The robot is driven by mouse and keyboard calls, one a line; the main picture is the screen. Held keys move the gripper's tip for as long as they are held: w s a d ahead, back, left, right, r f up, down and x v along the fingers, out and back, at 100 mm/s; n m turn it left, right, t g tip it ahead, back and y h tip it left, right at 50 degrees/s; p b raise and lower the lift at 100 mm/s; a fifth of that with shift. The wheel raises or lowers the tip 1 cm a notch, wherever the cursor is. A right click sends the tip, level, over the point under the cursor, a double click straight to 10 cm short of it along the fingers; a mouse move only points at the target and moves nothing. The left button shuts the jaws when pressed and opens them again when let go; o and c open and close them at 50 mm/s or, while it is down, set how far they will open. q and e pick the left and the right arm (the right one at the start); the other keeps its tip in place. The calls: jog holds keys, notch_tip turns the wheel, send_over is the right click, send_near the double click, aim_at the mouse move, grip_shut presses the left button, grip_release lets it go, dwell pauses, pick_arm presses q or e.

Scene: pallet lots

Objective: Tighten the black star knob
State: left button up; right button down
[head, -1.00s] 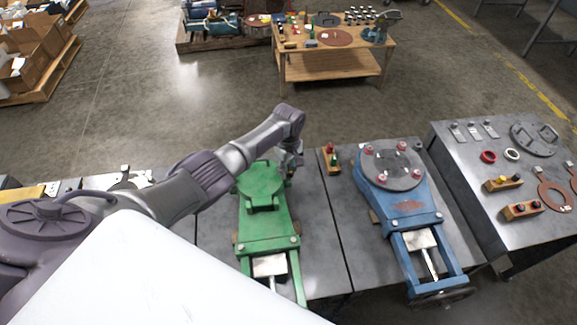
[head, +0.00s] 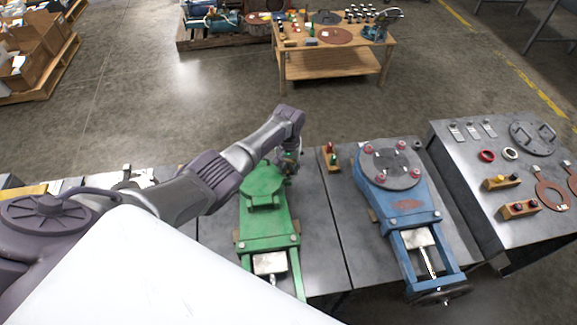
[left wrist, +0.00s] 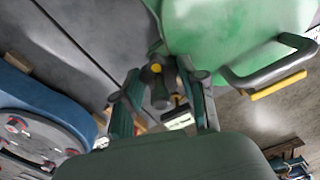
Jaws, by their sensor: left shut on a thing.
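The black star knob (left wrist: 157,70) with a yellow centre shows in the left wrist view, at the edge of the green valve-like body (left wrist: 215,30). My left gripper (left wrist: 160,95) is shut on the knob, with one finger on each side of it. In the head view the left gripper (head: 289,165) is at the upper right edge of the green body (head: 268,220). The knob is too small and covered to make out there. My right gripper is not in view.
A blue valve body (head: 408,220) with red-marked bolts lies to the right on the same bench. A small block with red and green parts (head: 331,157) stands between them. A dark handle (left wrist: 275,65) with a yellow bar is near the green body in the wrist view.

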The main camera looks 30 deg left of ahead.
pick_arm(q)
jog(key=shift+m, duration=0.6)
jog(key=o, duration=1.2)
jog(key=shift+c, duration=0.2)
notch_tip(320, 180, up, 12)
jog(key=shift+r, duration=0.1)
